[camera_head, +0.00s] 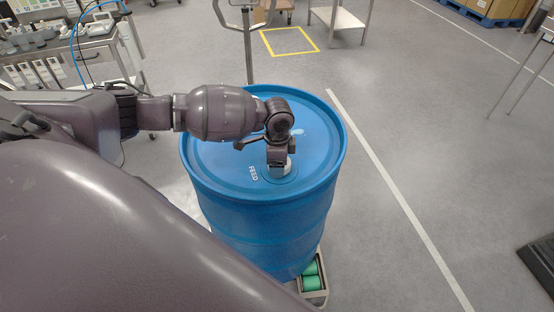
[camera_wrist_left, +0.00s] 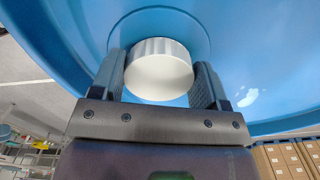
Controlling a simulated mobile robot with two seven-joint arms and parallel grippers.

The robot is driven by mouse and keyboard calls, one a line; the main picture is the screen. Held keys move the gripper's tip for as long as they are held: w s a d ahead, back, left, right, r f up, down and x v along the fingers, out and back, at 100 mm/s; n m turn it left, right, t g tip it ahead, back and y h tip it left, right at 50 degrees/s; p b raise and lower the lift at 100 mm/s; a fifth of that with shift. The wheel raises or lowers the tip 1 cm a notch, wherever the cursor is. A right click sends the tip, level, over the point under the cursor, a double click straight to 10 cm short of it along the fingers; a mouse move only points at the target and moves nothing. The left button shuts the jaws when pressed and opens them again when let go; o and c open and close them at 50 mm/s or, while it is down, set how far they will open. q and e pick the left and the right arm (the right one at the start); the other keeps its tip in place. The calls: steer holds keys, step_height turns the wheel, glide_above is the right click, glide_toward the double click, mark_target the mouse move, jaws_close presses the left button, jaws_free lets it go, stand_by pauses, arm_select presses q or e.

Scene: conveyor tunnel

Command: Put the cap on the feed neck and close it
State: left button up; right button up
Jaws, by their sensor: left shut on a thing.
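A white ribbed cap (camera_wrist_left: 158,72) is between the two fingers of my left gripper (camera_wrist_left: 160,85), which is shut on it. In the head view my left gripper (camera_head: 280,163) points down at the drum lid beside the word FEED, with a bit of the white cap (camera_head: 279,170) showing below it. The blue drum (camera_head: 262,222) stands upright under my arm. The feed neck is hidden under the cap and gripper, so I cannot tell how the cap sits on it. My right gripper is not in view.
A metal cart (camera_head: 75,50) with bottles and tools stands at the far left. A metal stand (camera_head: 247,40) rises behind the drum. Green rollers (camera_head: 311,275) show at the drum's foot. The grey floor to the right is mostly clear.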

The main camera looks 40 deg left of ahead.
arm_select(q)
steer(key=shift+m, duration=0.7)
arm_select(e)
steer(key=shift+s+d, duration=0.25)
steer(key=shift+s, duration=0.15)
arm_select(q)
steer(key=shift+w+m+p, duration=0.1)
steer(key=shift+m+p, duration=0.2)
steer(key=shift+m, duration=0.8)
steer(key=m, duration=0.2)
steer(key=shift+m, duration=0.3)
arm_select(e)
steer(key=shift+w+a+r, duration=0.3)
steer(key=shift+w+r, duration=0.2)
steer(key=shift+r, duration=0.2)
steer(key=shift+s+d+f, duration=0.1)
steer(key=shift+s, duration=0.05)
